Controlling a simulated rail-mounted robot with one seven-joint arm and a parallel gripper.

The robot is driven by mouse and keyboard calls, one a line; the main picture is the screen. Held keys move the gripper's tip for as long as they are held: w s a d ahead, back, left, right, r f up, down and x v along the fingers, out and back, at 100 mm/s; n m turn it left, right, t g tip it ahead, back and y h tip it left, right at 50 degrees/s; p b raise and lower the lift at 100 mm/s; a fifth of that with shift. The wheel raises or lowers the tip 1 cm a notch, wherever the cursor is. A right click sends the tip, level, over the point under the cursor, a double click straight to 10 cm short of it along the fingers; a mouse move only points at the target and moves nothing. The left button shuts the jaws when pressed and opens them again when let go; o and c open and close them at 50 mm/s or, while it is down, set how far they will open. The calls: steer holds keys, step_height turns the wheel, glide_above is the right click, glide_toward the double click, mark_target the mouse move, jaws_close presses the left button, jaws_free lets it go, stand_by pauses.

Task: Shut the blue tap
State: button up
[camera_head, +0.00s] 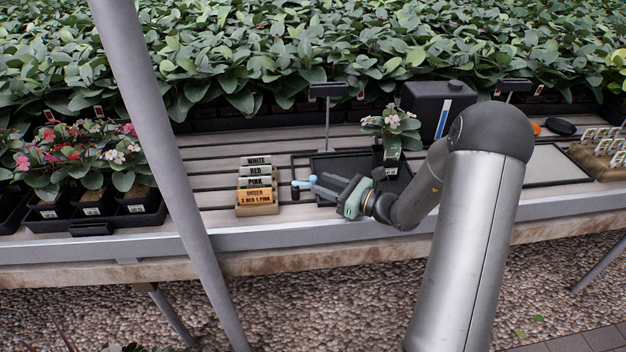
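The blue tap (305,183) is small, with a light-blue handle beside a dark upright fitting. It sits just right of the order box, at the left edge of the black tray (325,164). My gripper (322,187) reaches in from the right, low over the front of the bench, with its fingers pointing left at the tap. The fingertips are at or very close to the blue handle; I cannot tell whether they touch it. The fingers overlap in this view, so the gap between them is unclear. My gripper hides part of the tray behind it.
A wooden box of labelled cards (257,208) stands left of the tap. A potted white-flowered plant (391,128) and a black tank with a blue strip (436,108) stand behind my arm. Flower trays (88,205) sit at left. A grey post (165,130) crosses the foreground.

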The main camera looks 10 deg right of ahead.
mark_target(313, 177)
steer(key=shift+x, duration=2.05)
jaws_close()
